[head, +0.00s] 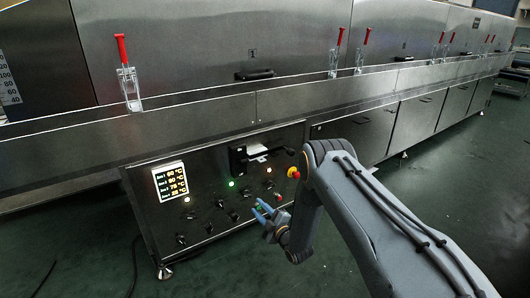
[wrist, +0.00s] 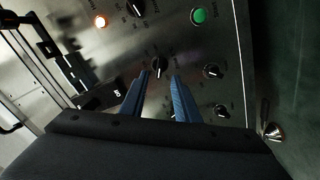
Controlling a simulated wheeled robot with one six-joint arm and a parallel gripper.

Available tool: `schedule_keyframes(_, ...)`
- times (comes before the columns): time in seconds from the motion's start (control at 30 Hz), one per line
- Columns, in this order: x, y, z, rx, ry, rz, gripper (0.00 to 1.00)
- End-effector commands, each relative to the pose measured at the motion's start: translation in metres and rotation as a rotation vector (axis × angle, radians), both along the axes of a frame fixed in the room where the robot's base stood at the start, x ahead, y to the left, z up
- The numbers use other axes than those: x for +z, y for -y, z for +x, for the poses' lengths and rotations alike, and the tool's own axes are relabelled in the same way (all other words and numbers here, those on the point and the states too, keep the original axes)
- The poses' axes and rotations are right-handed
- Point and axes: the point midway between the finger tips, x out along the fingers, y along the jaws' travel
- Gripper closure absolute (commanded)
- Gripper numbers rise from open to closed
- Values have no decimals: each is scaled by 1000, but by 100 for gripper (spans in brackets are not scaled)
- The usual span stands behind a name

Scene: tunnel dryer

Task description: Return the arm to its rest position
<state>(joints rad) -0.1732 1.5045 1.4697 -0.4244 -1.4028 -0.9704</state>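My gripper (head: 265,212) is in front of the dryer's control panel, its blue fingers pointing at the panel's lower right part. In the wrist view the two blue fingers (wrist: 160,97) stand apart with a gap between them, and I see nothing held. A black rotary knob (wrist: 159,64) shows just beyond the fingertips, in line with the gap. I cannot tell how close the fingers are to it. My arm reaches in from the lower right of the head view.
The steel tunnel dryer (head: 190,40) fills the back, with red-handled clamps (head: 122,50) along it. The control panel (head: 140,188) has a temperature display (head: 170,181), a green light (head: 231,184), several knobs and a red emergency button (head: 293,172). Green floor (head: 90,255) is open in front.

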Motion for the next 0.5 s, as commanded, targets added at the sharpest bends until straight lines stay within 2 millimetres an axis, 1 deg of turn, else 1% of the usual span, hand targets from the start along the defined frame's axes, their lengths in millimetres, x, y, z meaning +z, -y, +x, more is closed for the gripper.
schedule_keyframes(0.03, 8, -5, 4, 0, -12, -1, 71)
schedule_keyframes(0.13, 26, -18, 10, -4, -79, -5, 71)
schedule_keyframes(0.27, 56, -38, 12, -28, -215, -11, 71)
schedule_keyframes(0.37, 79, -51, 6, -53, -328, -13, 71)
schedule_keyframes(0.47, 103, -62, -6, -84, -439, -12, 71)
schedule_keyframes(0.5, 112, -66, -14, -98, -483, -12, 71)
